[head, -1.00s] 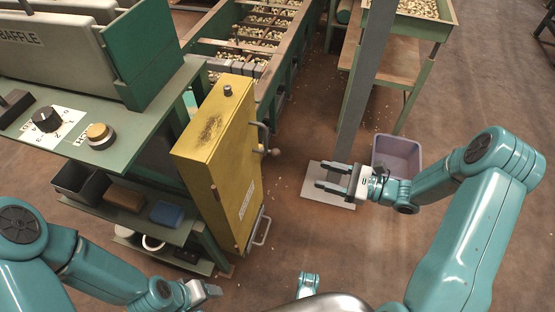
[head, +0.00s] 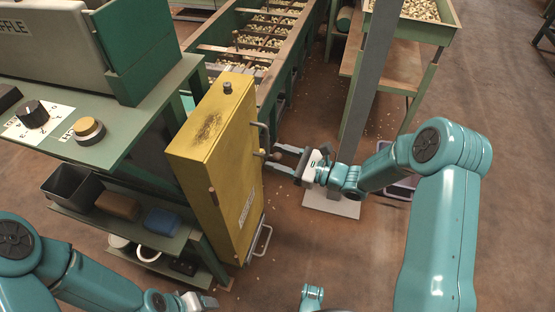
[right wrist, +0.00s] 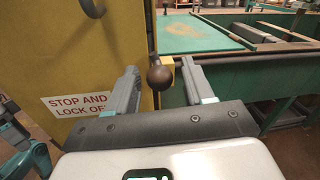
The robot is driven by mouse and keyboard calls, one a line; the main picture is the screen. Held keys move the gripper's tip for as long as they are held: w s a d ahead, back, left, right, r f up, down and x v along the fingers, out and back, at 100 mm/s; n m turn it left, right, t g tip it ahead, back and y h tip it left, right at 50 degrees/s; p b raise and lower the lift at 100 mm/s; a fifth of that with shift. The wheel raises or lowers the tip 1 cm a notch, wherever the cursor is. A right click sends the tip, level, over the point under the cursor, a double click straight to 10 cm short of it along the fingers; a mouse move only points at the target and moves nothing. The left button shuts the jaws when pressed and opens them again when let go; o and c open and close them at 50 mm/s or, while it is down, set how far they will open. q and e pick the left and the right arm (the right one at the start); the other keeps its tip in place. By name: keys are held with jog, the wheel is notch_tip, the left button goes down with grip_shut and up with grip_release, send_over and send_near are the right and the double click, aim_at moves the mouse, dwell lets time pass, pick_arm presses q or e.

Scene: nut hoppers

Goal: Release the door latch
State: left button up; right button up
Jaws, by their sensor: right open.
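The yellow door (head: 225,160) stands upright at the end of the green bench. In the right wrist view the brown ball knob (right wrist: 160,77) shows between the two fingers. My right gripper (head: 279,158) is open, its fingers reaching left to either side of the knob; contact cannot be told. My left gripper (head: 208,301) is low at the bottom left, away from the door; its jaw state is unclear.
A grey post (head: 368,85) on a floor plate (head: 331,204) stands just behind my right wrist. A lilac bin (head: 402,187) is partly hidden behind my right arm. A green bench (head: 120,130) with knobs is at left. A label reading "STOP AND LOCK OFF" (right wrist: 78,103) is on the door.

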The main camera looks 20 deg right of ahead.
jog(key=shift+w+a, duration=0.2)
jog(key=shift+a, duration=0.1)
grip_shut()
jog(key=m+p, duration=0.1)
jog(key=r+m+p, duration=0.1)
jog(key=p, duration=0.1)
jog(key=shift+w+d, duration=0.15)
jog(key=shift+w, duration=0.05)
jog(key=shift+w+d+f+m+p, duration=0.1)
jog(key=shift+m+p, duration=0.3)
jog(key=shift+p, duration=0.05)
jog(key=shift+w+f+m, duration=0.1)
jog(key=shift+f+m, duration=0.15)
jog(key=shift+m, duration=0.15)
